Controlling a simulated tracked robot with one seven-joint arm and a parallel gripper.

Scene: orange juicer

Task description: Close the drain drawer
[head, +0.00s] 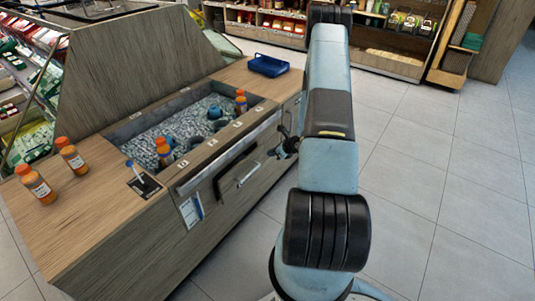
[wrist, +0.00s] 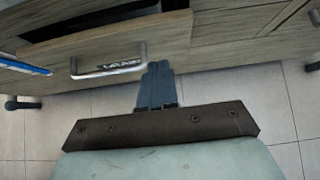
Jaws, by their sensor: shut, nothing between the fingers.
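The drain drawer (wrist: 190,45) shows in the wrist view as a wooden front with a metal bar handle (wrist: 108,70). A dark gap along its top suggests it stands partly open. In the head view, the drawer (head: 262,166) is in the side of the wooden counter, with a dark opening behind its front. My gripper (wrist: 157,66) is shut and empty. Its fingertips are close to the drawer front, just right of the handle; whether they touch it I cannot tell.
The counter (head: 110,215) holds an ice bin (head: 200,118) with orange bottles in it. Two more bottles (head: 70,156) stand at the left, and a blue tray (head: 268,65) sits at the far end. Tiled floor (head: 440,200) is clear at the right.

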